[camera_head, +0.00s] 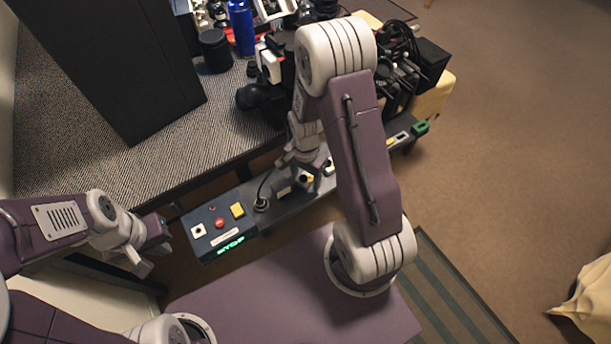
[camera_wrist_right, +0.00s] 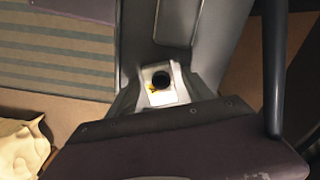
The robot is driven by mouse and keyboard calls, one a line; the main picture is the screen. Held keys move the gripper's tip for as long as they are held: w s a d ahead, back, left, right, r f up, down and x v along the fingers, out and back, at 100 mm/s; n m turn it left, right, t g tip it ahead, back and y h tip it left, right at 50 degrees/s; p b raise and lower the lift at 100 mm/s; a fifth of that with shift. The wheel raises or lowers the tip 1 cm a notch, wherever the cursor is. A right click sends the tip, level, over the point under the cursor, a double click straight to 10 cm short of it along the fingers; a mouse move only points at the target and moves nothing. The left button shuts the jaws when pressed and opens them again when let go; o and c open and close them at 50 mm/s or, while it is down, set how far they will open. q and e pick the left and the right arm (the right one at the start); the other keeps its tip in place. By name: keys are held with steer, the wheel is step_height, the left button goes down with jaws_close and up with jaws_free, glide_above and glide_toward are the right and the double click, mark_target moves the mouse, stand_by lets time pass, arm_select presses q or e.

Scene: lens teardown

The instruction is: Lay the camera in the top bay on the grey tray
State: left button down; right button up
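A long dark grey tray (camera_head: 300,200) runs diagonally along the table's front edge. A small white, black and yellow piece (camera_head: 308,178), which may be the camera, shows at the tips of my right gripper (camera_head: 299,163), low over the tray. In the right wrist view, a white square piece with a round black centre and a yellow mark (camera_wrist_right: 160,84) sits between grey parts; I cannot tell whether it is held or lies below. The right arm hides part of the tray and its bays. My left gripper (camera_head: 148,247) is open and empty, left of the control panel.
A control panel (camera_head: 219,227) with red and yellow buttons forms the tray's near end. A black plug with a cable (camera_head: 262,204) stands beside it. A large black box (camera_head: 110,60), a blue bottle (camera_head: 242,28) and a black jar (camera_head: 215,50) stand on the table. Black gear crowds the back.

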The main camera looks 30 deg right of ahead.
mark_target(306, 176)
step_height(306, 176, up, 12)
steer(key=p, duration=0.4)
steer(key=s+a+r+n+t, duration=0.1)
steer(key=s+a+r+n, duration=0.2)
steer(key=s+n, duration=0.4)
steer(key=a+n, duration=0.1)
steer(key=n, duration=0.4)
steer(key=shift+a+r, duration=0.15)
steer(key=shift+r, duration=0.25)
step_height(306, 176, up, 12)
steer(key=p, duration=1.2)
steer(key=shift+r+p, duration=0.2)
steer(key=shift+p, duration=0.15)
